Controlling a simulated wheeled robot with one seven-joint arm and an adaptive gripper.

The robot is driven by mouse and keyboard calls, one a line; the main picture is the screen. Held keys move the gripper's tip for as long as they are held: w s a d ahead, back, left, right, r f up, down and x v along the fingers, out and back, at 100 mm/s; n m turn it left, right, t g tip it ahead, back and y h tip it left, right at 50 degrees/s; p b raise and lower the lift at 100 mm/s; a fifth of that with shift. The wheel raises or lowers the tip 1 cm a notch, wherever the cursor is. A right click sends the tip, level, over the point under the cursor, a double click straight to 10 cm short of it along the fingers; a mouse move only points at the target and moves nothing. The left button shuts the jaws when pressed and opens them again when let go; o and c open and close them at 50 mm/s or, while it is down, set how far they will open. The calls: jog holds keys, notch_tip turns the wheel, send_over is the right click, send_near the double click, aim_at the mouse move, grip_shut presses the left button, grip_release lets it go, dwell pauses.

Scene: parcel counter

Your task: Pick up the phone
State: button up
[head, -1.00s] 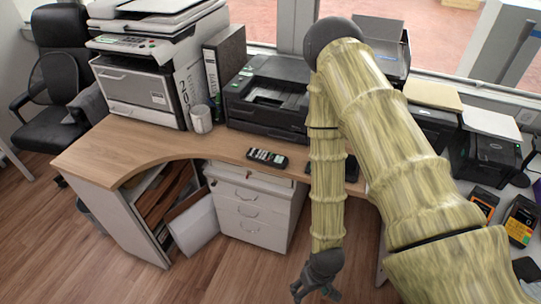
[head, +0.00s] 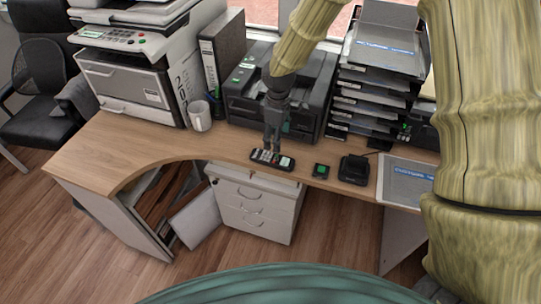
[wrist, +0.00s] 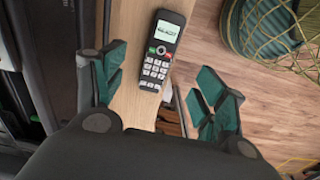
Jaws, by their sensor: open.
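The phone (head: 272,159) is a black cordless handset with light keys, lying on the wooden desk near its front edge. In the wrist view the phone (wrist: 162,52) shows its lit screen and keypad, between and beyond my open fingers. My gripper (head: 272,146) is just above the phone in the head view, pointing down. In the wrist view my gripper (wrist: 160,88) has its green-padded fingers spread apart with nothing between the pads. The gripper covers a small part of the phone's far side in the head view.
A black printer (head: 250,100) stands close behind the phone. A small dark device (head: 321,171) and a black charging cradle (head: 354,169) lie to its right. The desk (head: 190,150) is clear between.

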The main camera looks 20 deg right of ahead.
send_over(276, 159)
jog(key=f, duration=0.4)
jog(key=shift+d+f+p, duration=0.25)
jog(key=shift+f+p, duration=0.1)
jog(key=shift+p, duration=0.05)
jog(key=shift+a+f+p, duration=0.15)
jog(key=shift+f+p, duration=0.35)
jog(key=shift+f, duration=0.95)
jog(key=shift+a+f+p, duration=0.15)
jog(key=shift+f+p, duration=0.35)
jog(key=shift+f, duration=0.9)
jog(key=shift+c, duration=0.2)
jog(key=c, duration=1.2)
jog(key=shift+r, duration=0.15)
